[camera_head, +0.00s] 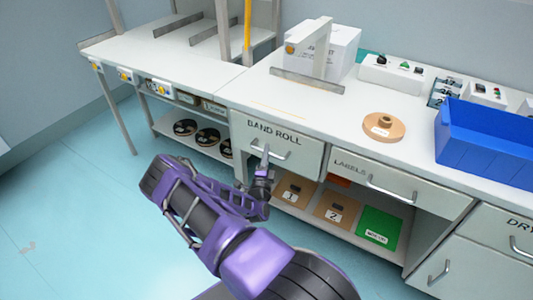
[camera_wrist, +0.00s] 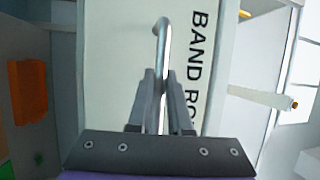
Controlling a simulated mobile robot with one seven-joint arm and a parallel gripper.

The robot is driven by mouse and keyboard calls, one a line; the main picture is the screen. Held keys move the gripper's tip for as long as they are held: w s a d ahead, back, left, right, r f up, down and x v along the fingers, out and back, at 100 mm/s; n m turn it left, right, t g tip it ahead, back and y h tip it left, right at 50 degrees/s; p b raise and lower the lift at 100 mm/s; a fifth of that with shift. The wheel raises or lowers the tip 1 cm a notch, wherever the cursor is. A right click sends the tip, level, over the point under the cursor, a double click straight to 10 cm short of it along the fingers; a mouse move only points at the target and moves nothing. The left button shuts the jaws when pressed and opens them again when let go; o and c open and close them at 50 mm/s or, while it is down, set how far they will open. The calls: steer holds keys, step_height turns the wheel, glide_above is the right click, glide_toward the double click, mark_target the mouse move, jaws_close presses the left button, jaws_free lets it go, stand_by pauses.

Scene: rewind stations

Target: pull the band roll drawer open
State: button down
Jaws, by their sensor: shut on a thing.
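The band roll drawer (camera_head: 305,151) is a pale front lettered "BAND ROLL" under the white bench top. Its front looks flush with the bench, so it appears closed. It also fills the middle of the wrist view (camera_wrist: 110,60), with the lettering running sideways. Its metal bar handle (camera_wrist: 162,45) passes between my fingers. My gripper (camera_head: 264,165) reaches the handle from the front, and in the wrist view the two fingers (camera_wrist: 162,95) are shut on the bar. The fingers hide part of the handle.
The labels drawer (camera_head: 345,170) is to the right, above a shelf with numbered brown boards (camera_head: 333,209) and a green one (camera_head: 379,232). A blue bin (camera_head: 485,140) and a tan roll (camera_head: 384,126) stand on the bench. Open floor (camera_head: 70,210) lies to the left.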

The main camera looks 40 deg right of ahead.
steer(key=s+a+p, duration=0.1)
steer(key=s+a, duration=0.4)
steer(key=a, duration=0.7)
steer(key=s+a+p, duration=0.1)
steer(key=s+a, duration=0.4)
steer(key=a, duration=0.7)
steer(key=c, duration=0.8)
jaws_free()
steer(key=shift+c, duration=0.2)
steer(key=v, duration=1.7)
steer(key=shift+s, duration=0.2)
steer(key=shift+a, duration=0.15)
